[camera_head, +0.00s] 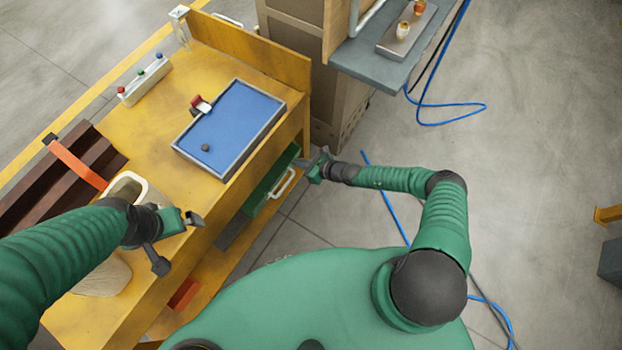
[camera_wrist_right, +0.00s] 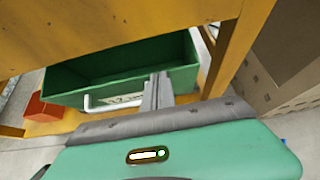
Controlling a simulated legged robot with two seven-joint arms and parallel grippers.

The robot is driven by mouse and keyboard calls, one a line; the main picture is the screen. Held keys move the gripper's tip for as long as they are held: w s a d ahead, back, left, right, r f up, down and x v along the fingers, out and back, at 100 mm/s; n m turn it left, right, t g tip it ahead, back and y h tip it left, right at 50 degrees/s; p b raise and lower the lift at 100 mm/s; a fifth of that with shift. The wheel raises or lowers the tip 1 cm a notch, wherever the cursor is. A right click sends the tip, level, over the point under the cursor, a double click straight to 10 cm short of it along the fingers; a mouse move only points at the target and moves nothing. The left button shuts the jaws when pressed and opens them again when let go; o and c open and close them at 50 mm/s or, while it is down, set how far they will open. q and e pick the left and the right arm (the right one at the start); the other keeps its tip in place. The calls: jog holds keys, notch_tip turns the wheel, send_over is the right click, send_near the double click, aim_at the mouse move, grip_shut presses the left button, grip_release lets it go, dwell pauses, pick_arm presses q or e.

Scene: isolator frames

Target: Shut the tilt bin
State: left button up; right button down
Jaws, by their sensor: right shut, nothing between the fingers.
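The tilt bin is a green bin (camera_head: 270,187) with a pale handle (camera_head: 283,183), below the front edge of the yellow workbench. In the right wrist view, the bin (camera_wrist_right: 185,76) stands open at the top and its dark inside shows. Its handle (camera_wrist_right: 112,102) and a small label are on the front. My right gripper (camera_head: 304,163) is shut and empty at the bin's right end; in its wrist view the fingers (camera_wrist_right: 158,85) overlap the bin's front, and contact cannot be told. My left gripper (camera_head: 178,243) is open and empty above the bench's near edge.
On the workbench (camera_head: 165,170) are a blue tray (camera_head: 235,125), a white button box (camera_head: 145,80), a pale container (camera_head: 128,186) and dark brown channels. A red block (camera_wrist_right: 41,107) sits beside the bin. A cabinet (camera_wrist_right: 290,60) stands right of the bench. Blue cable lies on the floor.

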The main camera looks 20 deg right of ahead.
jog(key=w, duration=0.1)
jog(key=w+a+r+p, duration=0.1)
jog(key=shift+w+a, duration=0.25)
jog(key=shift+w, duration=0.05)
dwell(0.3)
dwell(0.4)
